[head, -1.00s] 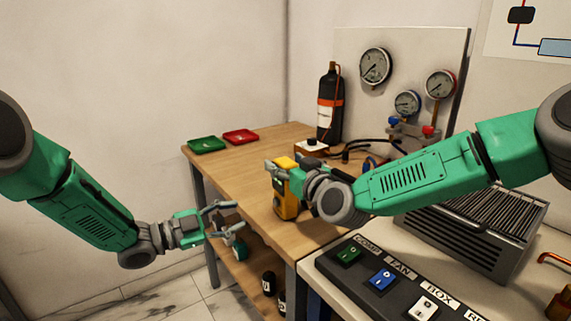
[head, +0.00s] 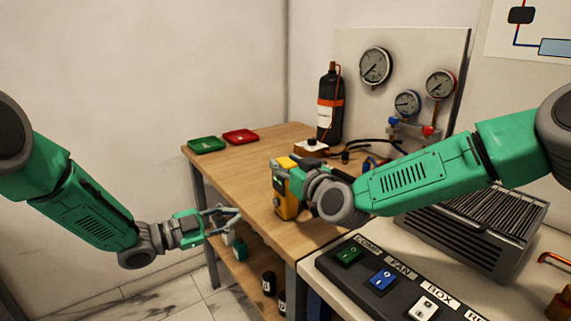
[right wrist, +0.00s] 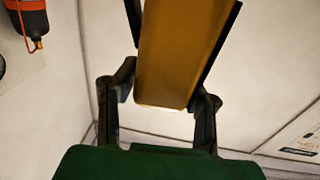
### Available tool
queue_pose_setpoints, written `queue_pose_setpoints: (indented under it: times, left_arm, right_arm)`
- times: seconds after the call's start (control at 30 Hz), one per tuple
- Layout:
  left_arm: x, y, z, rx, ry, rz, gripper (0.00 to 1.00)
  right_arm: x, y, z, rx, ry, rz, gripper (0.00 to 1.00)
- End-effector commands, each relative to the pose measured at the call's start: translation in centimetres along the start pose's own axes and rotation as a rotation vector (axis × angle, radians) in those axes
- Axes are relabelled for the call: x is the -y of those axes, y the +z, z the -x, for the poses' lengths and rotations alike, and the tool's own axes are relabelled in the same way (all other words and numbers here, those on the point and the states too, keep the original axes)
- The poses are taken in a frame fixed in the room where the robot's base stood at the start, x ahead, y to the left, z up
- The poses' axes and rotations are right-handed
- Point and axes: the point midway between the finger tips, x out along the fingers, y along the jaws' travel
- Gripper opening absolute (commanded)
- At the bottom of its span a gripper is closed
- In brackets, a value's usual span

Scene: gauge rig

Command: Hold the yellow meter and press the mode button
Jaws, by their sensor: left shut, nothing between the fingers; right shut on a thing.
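The yellow meter (head: 287,201) is upright above the wooden table in the head view, its dark face turned to the left. My right gripper (head: 290,172) is shut on its upper part from the right. In the right wrist view, the meter's yellow body (right wrist: 180,60) stands between the two fingers of my right gripper (right wrist: 160,105). My left gripper (head: 236,212) is to the left of the meter, apart from it, by the table's left edge. Its fingers are shut and empty. I cannot make out the mode button.
A green tray (head: 207,145) and a red tray (head: 240,136) lie at the table's far left. A black bottle (head: 330,105) and a gauge panel (head: 420,60) stand behind. A switch panel (head: 385,275) and a grey finned unit (head: 480,230) are at front right.

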Motion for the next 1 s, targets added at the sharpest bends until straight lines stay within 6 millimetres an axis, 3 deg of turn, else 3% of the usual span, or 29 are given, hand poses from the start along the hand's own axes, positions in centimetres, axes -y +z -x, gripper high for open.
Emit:
queue_pose_setpoints:
  times: [0.83, 1.0]
  left_arm:
    - [0.01, -0.01, -0.01, 0.000, 0.000, 0.000, 0.00]
    - [0.28, -0.41, -0.45, 0.006, -0.044, 0.086, 0.00]
  right_arm:
    - [-0.02, -0.04, 0.00, -0.001, 0.000, 0.000, 0.00]
    - [-0.02, -0.04, -0.01, -0.001, 0.000, 0.000, 0.00]
